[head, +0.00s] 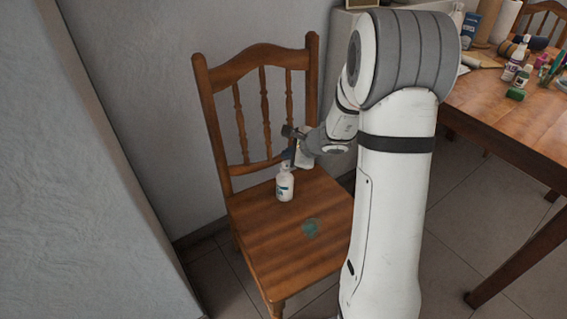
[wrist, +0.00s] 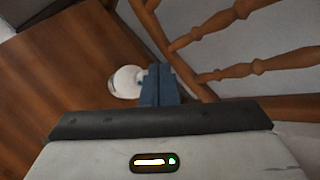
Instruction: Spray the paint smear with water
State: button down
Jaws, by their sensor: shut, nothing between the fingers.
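A white bottle (head: 285,188) with a printed label stands upright on the wooden chair's seat (head: 262,228), towards the back. A teal paint smear (head: 311,228) lies on the seat in front and to the right of it. My gripper (head: 289,158) is at the bottle's top, its blue fingers shut with nothing between them. In the wrist view, the shut fingers (wrist: 157,75) are right beside the white bottle (wrist: 126,82) and overlap its edge. I cannot tell whether they touch it. The smear is not visible in the wrist view.
The chair's spindled backrest (head: 265,110) rises close behind my gripper. A wooden table (head: 515,115) with bottles, a green block (head: 516,94) and other supplies stands at the right. A pale wall (head: 75,180) is at the left. The front of the seat is clear.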

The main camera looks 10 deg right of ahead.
jog(key=shift+f+b, duration=0.35)
jog(key=shift+f, duration=0.05)
jog(key=shift+f+b, duration=0.5)
jog(key=shift+b, duration=0.05)
dwell(0.6)
jog(key=shift+r, duration=0.1)
jog(key=shift+r+p, duration=0.65)
jog(key=shift+r, duration=0.2)
notch_tip(320, 180, up, 6)
jog(key=p, duration=0.4)
dwell(2.5)
